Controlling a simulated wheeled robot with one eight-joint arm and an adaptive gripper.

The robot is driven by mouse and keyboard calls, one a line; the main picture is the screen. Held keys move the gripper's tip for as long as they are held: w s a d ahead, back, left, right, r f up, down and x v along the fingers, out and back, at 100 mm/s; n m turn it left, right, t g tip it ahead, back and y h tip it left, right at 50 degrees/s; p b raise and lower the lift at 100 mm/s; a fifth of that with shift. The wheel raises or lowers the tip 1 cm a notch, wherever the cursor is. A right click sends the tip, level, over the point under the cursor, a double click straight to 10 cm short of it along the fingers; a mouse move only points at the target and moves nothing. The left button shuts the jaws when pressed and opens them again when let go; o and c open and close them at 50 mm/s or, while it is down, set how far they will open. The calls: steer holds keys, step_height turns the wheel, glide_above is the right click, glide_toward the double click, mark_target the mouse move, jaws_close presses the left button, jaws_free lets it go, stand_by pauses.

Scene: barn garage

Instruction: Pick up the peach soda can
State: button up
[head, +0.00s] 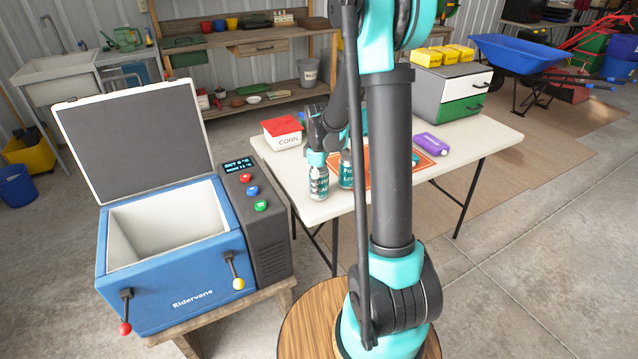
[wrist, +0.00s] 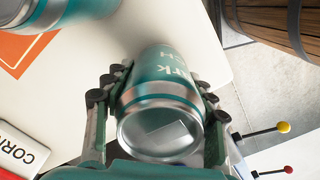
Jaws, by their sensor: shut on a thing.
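A teal and silver soda can (head: 319,185) stands near the left front edge of the white table, with my gripper (head: 318,163) at its top. In the wrist view this can (wrist: 165,95) sits between both fingers, and my gripper (wrist: 160,92) is shut on it. Letters ending in "rk" and "CH" show on its side, which fits peach. A second similar can (head: 346,175) stands just to its right; it also shows at the upper left of the wrist view (wrist: 65,18). Its flavour is not readable.
The white table (head: 470,150) carries a corn box (head: 283,133), an orange mat (head: 425,165), a purple bottle (head: 430,143) and a drawer unit (head: 437,105). An open blue cooler (head: 180,285) stands at the left. The table's right part is mostly clear.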

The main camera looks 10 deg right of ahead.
steer(key=c, duration=0.6)
steer(key=shift+r, duration=0.1)
steer(key=shift+c, duration=0.2)
